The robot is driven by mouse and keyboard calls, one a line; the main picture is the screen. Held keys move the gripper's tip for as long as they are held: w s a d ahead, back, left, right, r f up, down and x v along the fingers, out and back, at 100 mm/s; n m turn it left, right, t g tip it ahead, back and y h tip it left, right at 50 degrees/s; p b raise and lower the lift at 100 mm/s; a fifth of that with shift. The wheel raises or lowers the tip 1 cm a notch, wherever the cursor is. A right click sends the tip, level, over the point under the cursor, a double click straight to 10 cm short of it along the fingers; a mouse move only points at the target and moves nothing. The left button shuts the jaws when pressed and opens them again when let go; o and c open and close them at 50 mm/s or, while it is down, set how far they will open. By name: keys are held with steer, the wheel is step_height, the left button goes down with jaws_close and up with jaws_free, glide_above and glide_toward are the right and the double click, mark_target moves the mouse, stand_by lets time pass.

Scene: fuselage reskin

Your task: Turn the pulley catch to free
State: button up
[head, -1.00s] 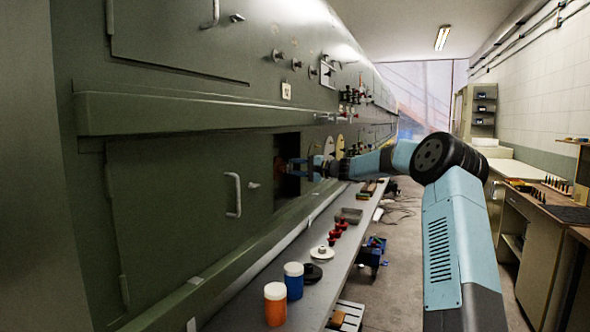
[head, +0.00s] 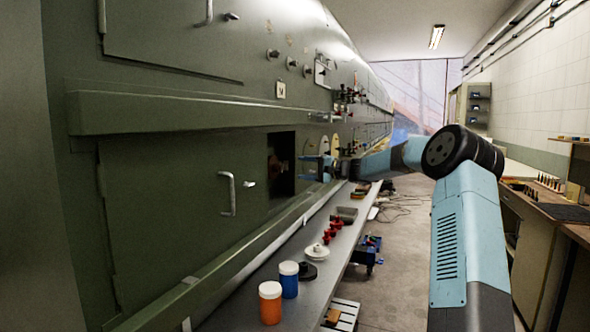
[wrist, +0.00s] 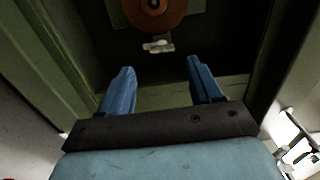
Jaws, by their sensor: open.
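In the wrist view a round copper-brown pulley (wrist: 152,8) sits at the top, inside a dark recess. Just below it is a small pale metal piece (wrist: 158,46), which looks like the catch; which position it is in I cannot tell. My gripper (wrist: 160,72) is open and empty, its two blue fingers pointing toward the recess, short of the catch and apart from it. In the head view my gripper (head: 308,168) is outside the dark square opening (head: 282,165) in the green fuselage side. The pulley (head: 275,167) shows dimly in there.
The opening's green edges frame my gripper closely on both sides. A grey shelf (head: 260,292) runs below, with an orange jar (head: 270,303), a blue jar (head: 289,280) and several red parts. A green door (head: 165,220) with a handle is left of the opening.

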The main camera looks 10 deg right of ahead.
steer(key=v, duration=0.8)
steer(key=shift+c, duration=0.5)
